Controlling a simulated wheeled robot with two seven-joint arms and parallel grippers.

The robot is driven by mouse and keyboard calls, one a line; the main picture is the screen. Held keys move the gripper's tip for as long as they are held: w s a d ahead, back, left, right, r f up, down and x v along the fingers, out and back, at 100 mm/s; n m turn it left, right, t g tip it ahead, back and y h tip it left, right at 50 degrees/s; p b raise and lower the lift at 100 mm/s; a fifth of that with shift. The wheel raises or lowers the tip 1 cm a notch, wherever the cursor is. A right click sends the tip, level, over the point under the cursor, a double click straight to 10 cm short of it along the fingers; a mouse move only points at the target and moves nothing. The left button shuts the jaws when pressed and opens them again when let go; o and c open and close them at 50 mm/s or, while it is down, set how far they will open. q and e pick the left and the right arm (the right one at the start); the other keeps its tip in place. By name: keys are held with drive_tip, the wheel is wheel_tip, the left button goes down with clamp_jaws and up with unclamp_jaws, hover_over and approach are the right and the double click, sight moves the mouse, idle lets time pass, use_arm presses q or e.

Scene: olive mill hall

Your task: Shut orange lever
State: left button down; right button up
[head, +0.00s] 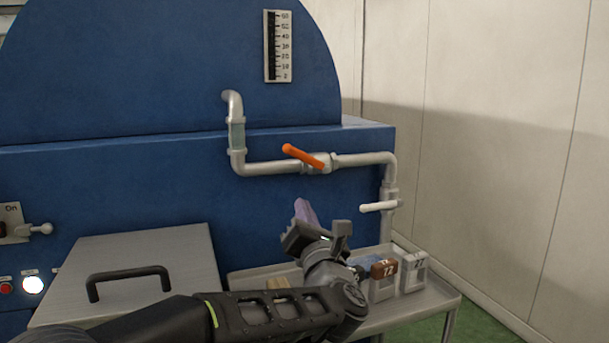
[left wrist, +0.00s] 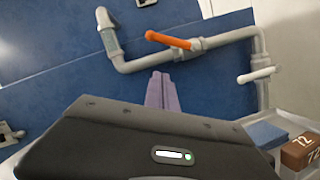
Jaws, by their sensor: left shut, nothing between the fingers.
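The orange lever (head: 303,156) sits on a valve in the grey pipe (head: 272,168) on the blue machine's front. It is tilted, its free end up to the left and its pivot on the pipe at the right. In the left wrist view the orange lever (left wrist: 168,40) lies close to in line with the pipe, at an angle to it. My left gripper (head: 304,210) is below the lever, apart from it, with its pale purple fingers together and empty. The fingers (left wrist: 161,92) also show below the lever in the left wrist view. My right gripper is not in view.
A white-handled lever (head: 379,206) is on the lower right pipe. A metal tray table (head: 437,298) holds numbered blocks, including a brown one (head: 383,269). A grey lid with a black handle (head: 128,278) is at the left. A gauge (head: 278,46) hangs above.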

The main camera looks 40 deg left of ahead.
sight(307, 159)
use_arm(q)
drive_tip(key=shift+w, duration=0.1)
drive_tip(key=d+r+p+x, duration=0.1)
drive_tip(key=r+x, duration=0.1)
drive_tip(key=x, duration=1)
drive_tip(key=shift+w+r+p, duration=0.2)
drive_tip(key=shift+w+p, duration=0.15)
drive_tip(key=shift+w, duration=0.25)
